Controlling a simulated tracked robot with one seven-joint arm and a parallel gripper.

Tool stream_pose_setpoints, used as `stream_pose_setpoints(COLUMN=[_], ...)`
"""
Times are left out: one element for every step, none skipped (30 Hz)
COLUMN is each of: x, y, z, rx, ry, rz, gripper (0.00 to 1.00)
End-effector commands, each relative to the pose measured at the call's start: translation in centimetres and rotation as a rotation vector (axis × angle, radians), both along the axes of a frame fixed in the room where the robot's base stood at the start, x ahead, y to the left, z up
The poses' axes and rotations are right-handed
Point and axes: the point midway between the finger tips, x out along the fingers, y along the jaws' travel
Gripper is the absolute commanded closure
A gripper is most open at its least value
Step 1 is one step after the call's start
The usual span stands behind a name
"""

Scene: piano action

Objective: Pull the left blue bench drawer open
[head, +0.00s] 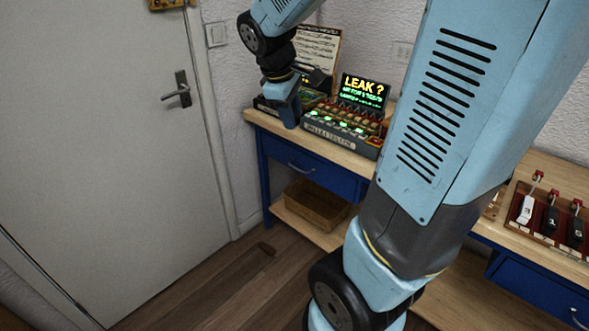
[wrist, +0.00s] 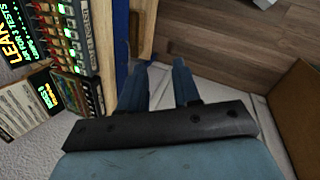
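The left blue drawer (head: 318,172) is under the left wooden-topped bench, with its front flush and a curved metal handle (head: 301,168) on it. My gripper (head: 290,118) hangs with its fingers pointing down by the left end of that bench, above and slightly left of the handle in the head view. In the wrist view my gripper (wrist: 158,65) shows two blue fingers apart with nothing between them. A blue strip of the bench front (wrist: 121,45) runs just left of the fingers. The handle cannot be made out in the wrist view.
A console with a lit "LEAK ?" screen (head: 365,92) stands on the left bench top. A wooden box (head: 316,205) sits on the lower shelf. A second bench with a blue drawer (head: 540,292) is at right. A grey door (head: 100,150) is at left; the floor between is mostly clear.

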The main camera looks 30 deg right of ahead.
Motion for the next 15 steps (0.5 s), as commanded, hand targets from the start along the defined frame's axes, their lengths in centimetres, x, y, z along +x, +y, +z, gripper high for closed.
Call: stream_pose_setpoints(x=[1.1,1.7,2.5,3.1,3.7,4.5,5.0,5.6,6.4,6.9,7.5,8.3,8.8,9.3,10.1], y=[-0.2,-0.5,-0.8,-0.9,-1.2,-1.4,-1.6,-1.8,-2.0,-2.2,-2.4,-2.6,-2.7,-2.9,-3.1], z=[-0.9,-1.4,-2.0,-2.5,-3.0,-3.6,-4.1,-4.7,-5.4,-5.9,-6.5,-7.2,-7.8,-8.4,-9.1], rx=[-0.032,-0.052,-0.079,-0.097,-0.116,-0.142,-0.161,-0.179,-0.204,-0.223,-0.24,-0.266,-0.284,-0.302,-0.326], ry=[0.041,0.065,0.096,0.119,0.141,0.173,0.198,0.222,0.255,0.28,0.304,0.338,0.364,0.39,0.425], rz=[0.045,0.072,0.109,0.138,0.165,0.204,0.232,0.26,0.299,0.328,0.355,0.394,0.425,0.453,0.492], gripper=[0.68,0.68,0.68,0.68,0.68,0.68,0.68,0.68,0.68,0.68,0.68,0.68,0.68,0.68,0.68])
